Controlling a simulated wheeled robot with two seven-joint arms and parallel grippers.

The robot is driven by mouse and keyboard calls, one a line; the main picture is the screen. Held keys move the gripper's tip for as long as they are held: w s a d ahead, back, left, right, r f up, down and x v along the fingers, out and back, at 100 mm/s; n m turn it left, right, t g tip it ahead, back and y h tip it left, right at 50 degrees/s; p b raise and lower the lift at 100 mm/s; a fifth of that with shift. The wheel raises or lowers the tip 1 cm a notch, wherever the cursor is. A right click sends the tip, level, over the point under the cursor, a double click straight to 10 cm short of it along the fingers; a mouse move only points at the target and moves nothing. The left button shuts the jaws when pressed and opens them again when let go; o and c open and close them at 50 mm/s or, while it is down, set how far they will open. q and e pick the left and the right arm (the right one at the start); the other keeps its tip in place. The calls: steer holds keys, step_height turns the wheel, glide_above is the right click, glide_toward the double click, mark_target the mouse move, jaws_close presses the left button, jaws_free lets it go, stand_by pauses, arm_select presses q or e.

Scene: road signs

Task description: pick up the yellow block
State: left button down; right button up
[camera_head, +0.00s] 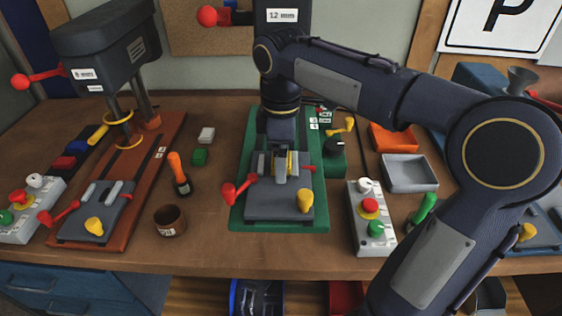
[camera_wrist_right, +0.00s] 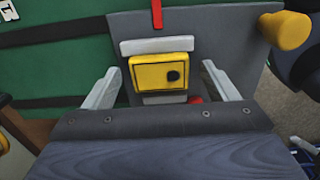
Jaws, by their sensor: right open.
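The yellow block (camera_wrist_right: 148,76) has a dark round hole in its face and sits between the pale jaws of a grey vise (camera_head: 262,206). In the head view only a sliver of the block (camera_head: 293,162) shows beside my gripper. My right gripper (camera_head: 280,178) points down over the vise. In the right wrist view its two pale fingers (camera_wrist_right: 163,88) are open, one on each side of the block, with a gap on both sides. My left gripper is not in view.
The vise stands on a green drill-press base (camera_head: 237,215) with a red handle (camera_head: 236,190) and a yellow knob (camera_head: 305,200). A button box (camera_head: 371,228) and a grey tray (camera_head: 408,173) stand to the right. A brown cup (camera_head: 170,221) and screwdriver (camera_head: 179,175) are left.

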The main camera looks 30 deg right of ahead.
steer(key=c, duration=1.1)
steer(key=shift+r, duration=0.1)
steer(key=shift+c, duration=0.2)
